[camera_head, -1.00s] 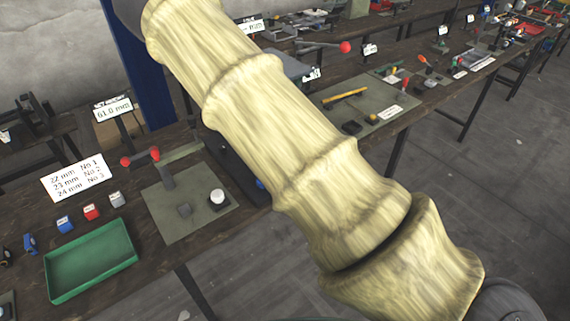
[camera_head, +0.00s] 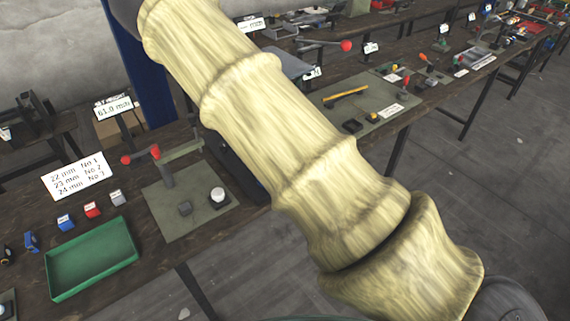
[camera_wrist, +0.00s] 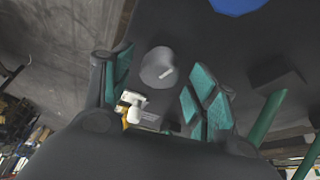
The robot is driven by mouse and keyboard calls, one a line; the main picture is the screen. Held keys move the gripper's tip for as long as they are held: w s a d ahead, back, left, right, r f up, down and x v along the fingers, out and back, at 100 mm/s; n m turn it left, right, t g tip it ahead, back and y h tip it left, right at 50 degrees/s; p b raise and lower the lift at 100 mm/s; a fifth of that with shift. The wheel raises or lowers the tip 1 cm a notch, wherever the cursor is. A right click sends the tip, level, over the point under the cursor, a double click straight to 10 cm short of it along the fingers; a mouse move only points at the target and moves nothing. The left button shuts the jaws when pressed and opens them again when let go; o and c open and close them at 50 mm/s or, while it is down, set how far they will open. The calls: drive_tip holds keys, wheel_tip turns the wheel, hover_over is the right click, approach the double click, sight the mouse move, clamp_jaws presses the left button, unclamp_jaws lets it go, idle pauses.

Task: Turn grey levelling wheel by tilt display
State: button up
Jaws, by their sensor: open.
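In the wrist view, a round grey wheel (camera_wrist: 158,67) with a short white mark on its face shows between the fingers of my gripper (camera_wrist: 160,82). The gripper is open, with teal pads on either side of the wheel. I cannot tell whether either pad touches it. A small white and yellow item (camera_wrist: 130,105) shows below the wheel, too small to make out. In the head view my sleeved arm hides the gripper and the wheel. I cannot pick out a tilt display in either view.
A sign reading 61.0 mm (camera_head: 113,107) stands at the back left of the bench. A press with red knobs (camera_head: 168,172) stands on a grey-green mat, near a green tray (camera_head: 92,258). A blue part (camera_wrist: 237,4) shows at the wrist view's top edge.

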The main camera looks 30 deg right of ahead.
drive_tip(key=v, duration=0.7)
drive_tip(key=shift+a+r, duration=0.1)
idle(0.4)
